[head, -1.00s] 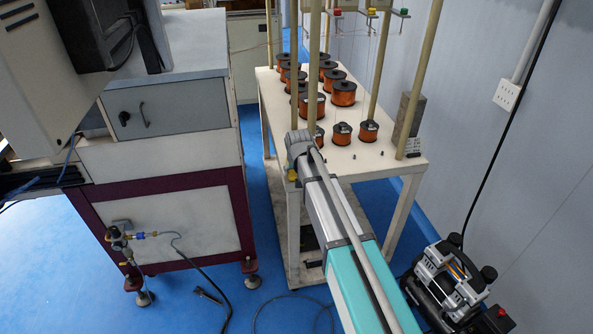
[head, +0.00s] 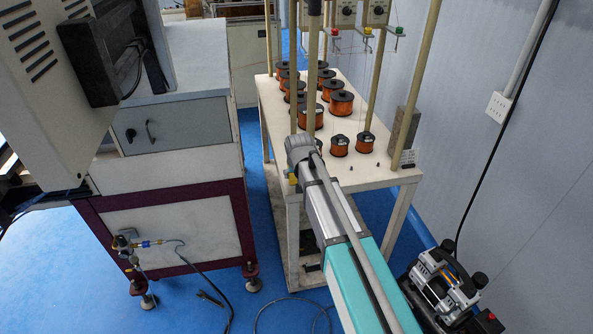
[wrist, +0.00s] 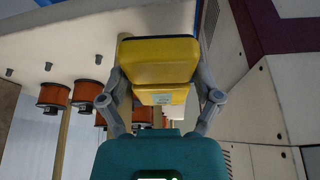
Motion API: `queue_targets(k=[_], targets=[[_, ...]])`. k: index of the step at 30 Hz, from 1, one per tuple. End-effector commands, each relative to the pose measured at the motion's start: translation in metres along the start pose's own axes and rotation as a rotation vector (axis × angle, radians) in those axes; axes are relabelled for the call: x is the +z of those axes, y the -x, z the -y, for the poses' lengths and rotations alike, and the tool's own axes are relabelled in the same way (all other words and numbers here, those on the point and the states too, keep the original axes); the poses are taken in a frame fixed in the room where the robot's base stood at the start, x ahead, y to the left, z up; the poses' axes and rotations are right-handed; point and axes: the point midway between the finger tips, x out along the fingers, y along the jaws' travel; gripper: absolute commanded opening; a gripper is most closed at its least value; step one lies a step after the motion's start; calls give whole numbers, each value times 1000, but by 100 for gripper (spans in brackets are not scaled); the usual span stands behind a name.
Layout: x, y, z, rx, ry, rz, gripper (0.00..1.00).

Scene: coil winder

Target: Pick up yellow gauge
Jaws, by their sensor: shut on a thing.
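The yellow gauge (wrist: 158,60) is a boxy yellow block with a dark edge at its top in the wrist view. A lower yellow part carries a small pale label. My gripper (wrist: 160,82) has one grey finger on each side of it, shut on it. In the head view only a small yellow patch (head: 293,179) shows beside my arm's grey end joint, at the near left corner of the white table. My arm hides the fingers there.
The white table (head: 375,176) bears several copper wire spools (head: 341,102) and upright poles. A grey machine cabinet (head: 175,122) stands left, across a narrow blue floor gap. A compressor (head: 445,285) sits at lower right by the wall.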

Motion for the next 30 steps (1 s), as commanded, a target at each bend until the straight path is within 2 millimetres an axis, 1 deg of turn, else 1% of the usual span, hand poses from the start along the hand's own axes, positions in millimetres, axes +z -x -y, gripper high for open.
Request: queue_targets(k=[1, 5, 6, 9, 15, 21, 30], targets=[[2, 15, 0, 0, 0, 0, 21], [9, 33, 0, 0, 0, 0, 21], [20, 41, -1, 0, 0, 0, 21], [36, 57, -1, 0, 0, 0, 21], [59, 80, -1, 0, 0, -1, 21], [71, 91, -1, 0, 0, 0, 21], [75, 94, -1, 0, 0, 0, 21]])
